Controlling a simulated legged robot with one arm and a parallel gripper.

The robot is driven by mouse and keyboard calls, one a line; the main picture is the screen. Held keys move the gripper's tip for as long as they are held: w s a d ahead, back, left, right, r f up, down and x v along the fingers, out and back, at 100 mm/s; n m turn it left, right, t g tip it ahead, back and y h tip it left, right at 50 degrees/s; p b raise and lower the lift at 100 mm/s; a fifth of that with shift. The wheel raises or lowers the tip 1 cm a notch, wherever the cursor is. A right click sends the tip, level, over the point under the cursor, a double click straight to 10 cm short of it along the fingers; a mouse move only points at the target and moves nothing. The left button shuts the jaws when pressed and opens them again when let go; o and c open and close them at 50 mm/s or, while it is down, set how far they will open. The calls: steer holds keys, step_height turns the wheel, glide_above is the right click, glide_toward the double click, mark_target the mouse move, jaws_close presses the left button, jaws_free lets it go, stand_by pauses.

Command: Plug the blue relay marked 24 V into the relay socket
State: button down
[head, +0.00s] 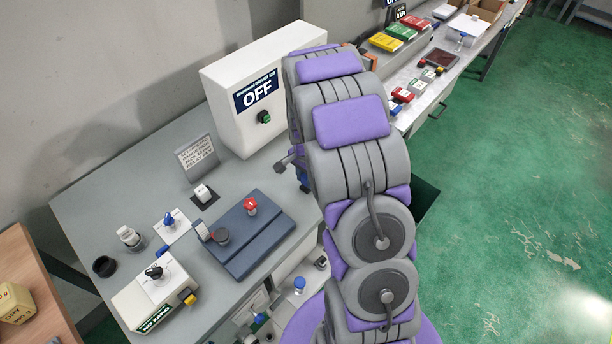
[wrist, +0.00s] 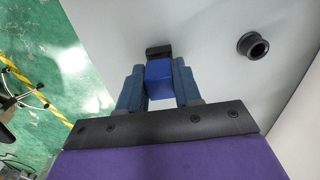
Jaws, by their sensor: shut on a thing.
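In the wrist view my gripper (wrist: 159,69) is shut on a blue block, the relay (wrist: 160,84), between its two blue fingers. Its 24 V marking does not show. A small black block (wrist: 158,52) is just beyond the relay against a pale grey surface; I cannot tell whether it is the relay socket or whether the relay touches it. In the head view my arm hides most of the gripper; grey and blue bits show beside the arm, right of the bench top. A small white block on a black square (head: 206,200) lies before a printed sign (head: 196,156).
A white box marked OFF (head: 257,90) stands at the back of the grey bench. A dark blue plate (head: 243,240) with a red knob lies in front. A black round part (wrist: 253,46) shows right of the relay. A shelf with coloured boxes (head: 401,32) is at upper right.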

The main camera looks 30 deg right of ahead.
steer(key=shift+f, duration=0.7)
steer(key=shift+c, duration=1.5)
jaws_free()
steer(key=shift+r, duration=0.1)
steer(key=shift+r+p, duration=1.15)
steer(key=shift+r, duration=1.75)
